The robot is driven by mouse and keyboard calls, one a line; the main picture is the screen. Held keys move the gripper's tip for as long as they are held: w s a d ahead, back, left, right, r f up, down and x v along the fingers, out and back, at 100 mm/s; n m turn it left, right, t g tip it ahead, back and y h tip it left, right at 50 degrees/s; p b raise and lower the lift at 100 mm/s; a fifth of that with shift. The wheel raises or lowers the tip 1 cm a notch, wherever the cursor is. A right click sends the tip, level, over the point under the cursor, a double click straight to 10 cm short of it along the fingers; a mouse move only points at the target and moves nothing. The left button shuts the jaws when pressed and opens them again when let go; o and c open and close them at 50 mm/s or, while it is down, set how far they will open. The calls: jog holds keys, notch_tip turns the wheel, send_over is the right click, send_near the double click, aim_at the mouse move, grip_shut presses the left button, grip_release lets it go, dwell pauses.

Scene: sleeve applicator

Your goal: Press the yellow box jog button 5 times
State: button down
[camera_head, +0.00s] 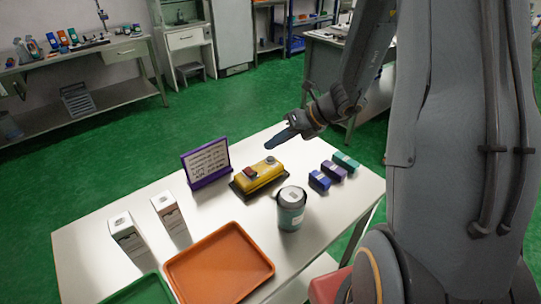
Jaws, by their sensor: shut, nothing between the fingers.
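A yellow box (259,176) sits on a dark base on the white table. A dark red button (250,171) shows on the left part of its top, and a small dark button (270,160) shows towards its right end. I cannot read any labels on them. My gripper (268,146) is shut and empty. Its dark fingertips appear just behind and above the right end of the box, apart from it in the picture. The exact gap is hard to tell.
A purple-framed sign (206,163) stands left of the box. A grey-green canister (291,209) stands in front. Small blue (319,181), purple (333,170) and green (346,160) boxes lie right. White cartons (126,234) and an orange tray (219,265) occupy the table's left and front.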

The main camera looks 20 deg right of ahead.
notch_tip(320, 180, up, 3)
jog(key=shift+r+p, duration=0.15)
jog(key=shift+p, duration=1.1)
jog(key=s+r+n+g+h, duration=0.1)
jog(key=s+n, duration=0.4)
jog(key=n, duration=0.5)
jog(key=s+a+r+n+g+h, duration=0.1)
jog(key=s+r+n+h, duration=0.1)
jog(key=s+n, duration=0.4)
jog(key=s+r+n+g+h, duration=0.1)
jog(key=s+n+h, duration=0.3)
jog(key=n, duration=1)
jog(key=shift+s+a+r, duration=0.1)
jog(key=shift+s, duration=0.4)
jog(key=shift+s+a+r, duration=0.1)
jog(key=shift+s, duration=0.4)
jog(key=n, duration=0.3)
jog(key=shift+s+d+r+h, duration=0.1)
jog(key=shift+s+r+h, duration=0.1)
jog(key=shift+r+h, duration=0.2)
